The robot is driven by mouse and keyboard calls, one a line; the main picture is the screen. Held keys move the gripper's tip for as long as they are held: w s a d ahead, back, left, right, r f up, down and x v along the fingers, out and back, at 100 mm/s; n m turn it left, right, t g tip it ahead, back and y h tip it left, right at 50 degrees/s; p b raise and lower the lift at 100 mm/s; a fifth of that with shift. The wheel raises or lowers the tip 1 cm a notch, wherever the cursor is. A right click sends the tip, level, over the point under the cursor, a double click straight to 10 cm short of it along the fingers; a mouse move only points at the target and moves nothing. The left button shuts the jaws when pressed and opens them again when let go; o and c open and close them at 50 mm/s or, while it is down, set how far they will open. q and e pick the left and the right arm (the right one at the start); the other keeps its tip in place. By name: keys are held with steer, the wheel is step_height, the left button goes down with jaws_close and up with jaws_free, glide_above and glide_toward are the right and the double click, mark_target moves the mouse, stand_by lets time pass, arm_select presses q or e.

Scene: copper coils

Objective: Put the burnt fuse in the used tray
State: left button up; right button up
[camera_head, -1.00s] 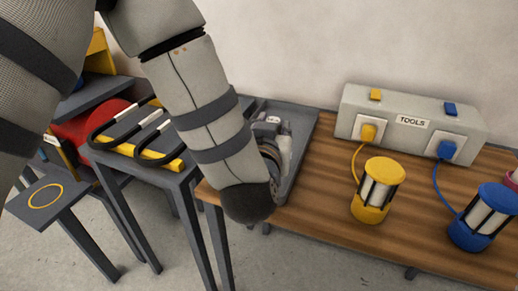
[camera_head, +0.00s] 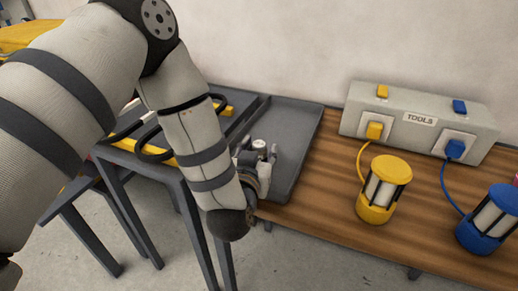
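A dark grey tray (camera_head: 301,127) with raised edges lies at the left end of the wooden table. Which tray it is cannot be read. My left gripper (camera_head: 268,150) is over the tray's near left part, largely hidden by my own wrist and forearm. Small pale parts show around its fingers. I cannot tell whether one of them is the burnt fuse, or whether the fingers are open or shut. The burnt fuse is not clearly seen anywhere. My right gripper is not in view.
A grey TOOLS box (camera_head: 420,122) stands at the back of the wooden table (camera_head: 330,190). A yellow lantern-like device (camera_head: 383,190) and a blue one (camera_head: 488,220) are cabled to it. A grey stand with black handles (camera_head: 153,143) is left of the tray.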

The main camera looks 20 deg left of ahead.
arm_select(q)
steer(key=shift+r, duration=0.25)
steer(key=v, duration=1.2)
steer(key=s+f+m+g+h, duration=0.1)
steer(key=s+f+g, duration=0.3)
steer(key=f, duration=0.4)
steer(key=s+f+g+h, duration=0.1)
steer(key=s+f+g, duration=0.25)
steer(key=f, duration=0.45)
steer(key=s+a+f+g, duration=0.2)
steer(key=s+f+g, duration=0.1)
steer(key=s, duration=0.4)
steer(key=s+a+f+g, duration=0.1)
steer(key=s+f+g, duration=0.2)
steer(key=s, duration=0.4)
steer(key=s+a+f+g, duration=0.2)
steer(key=s+f+g, duration=0.1)
steer(key=s, duration=0.4)
steer(key=shift+s+a+p, duration=0.35)
steer(key=shift+p, duration=0.05)
steer(key=shift+g, duration=0.25)
